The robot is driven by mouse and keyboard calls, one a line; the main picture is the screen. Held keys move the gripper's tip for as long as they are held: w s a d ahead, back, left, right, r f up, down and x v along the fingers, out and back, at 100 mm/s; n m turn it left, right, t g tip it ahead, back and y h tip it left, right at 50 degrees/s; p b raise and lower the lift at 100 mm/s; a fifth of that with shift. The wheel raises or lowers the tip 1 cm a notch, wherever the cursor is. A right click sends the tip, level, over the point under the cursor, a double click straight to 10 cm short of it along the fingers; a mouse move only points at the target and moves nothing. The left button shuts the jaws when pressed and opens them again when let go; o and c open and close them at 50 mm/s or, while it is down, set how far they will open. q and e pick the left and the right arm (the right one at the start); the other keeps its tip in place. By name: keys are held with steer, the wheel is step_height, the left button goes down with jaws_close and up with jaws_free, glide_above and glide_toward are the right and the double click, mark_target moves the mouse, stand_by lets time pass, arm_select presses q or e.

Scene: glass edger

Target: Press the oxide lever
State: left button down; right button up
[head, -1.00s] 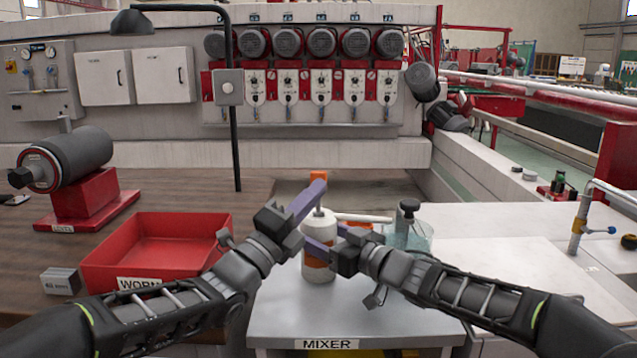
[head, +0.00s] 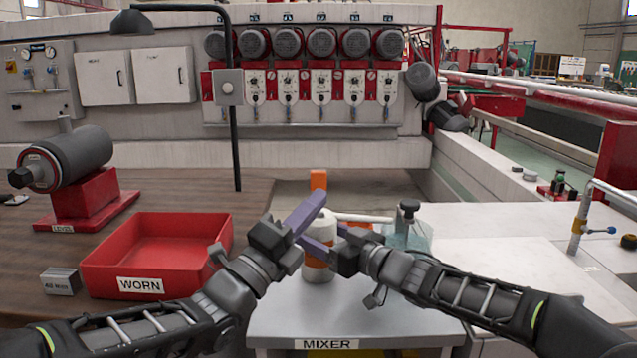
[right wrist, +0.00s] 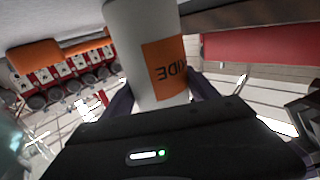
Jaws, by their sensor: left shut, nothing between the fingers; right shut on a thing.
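A white bottle (head: 319,273) with an orange label stands upright at the front of the mixer bench. The right wrist view shows the bottle (right wrist: 142,30) close up between purple fingers, with part of the word OXIDE on its label. My right gripper (head: 315,247) is shut on the bottle's body from the right. My left gripper (head: 308,210) is shut and empty, its purple fingers slanting up to the right across the bottle's top. The lever at the bottle's top is hidden behind these fingers, so I cannot tell whether they touch it.
A red tray marked WORN (head: 100,268) lies left of the bench. A glass beaker (head: 418,238) and a pale rod (head: 364,218) are right of the bottle. An orange object (head: 318,180) stands behind it. The white surface (head: 500,250) at right is mostly clear.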

mark_target(318, 179)
stand_by(0.6)
arm_select(q)
step_height(318, 179, up, 8)
steer(key=s+a+n+t+y, duration=0.2)
steer(key=n+t+y, duration=0.4)
steer(key=n+y, duration=0.95)
steer(key=s+d+f+n+g, duration=0.2)
steer(key=s+f+n+g, duration=0.3)
steer(key=n, duration=0.9)
steer(key=shift+s+d+f+g+h, duration=0.3)
steer(key=shift+s+d+f+h, duration=0.05)
steer(key=shift+f, duration=0.6)
steer(key=w, duration=1.4)
steer(key=shift+w+r, duration=0.1)
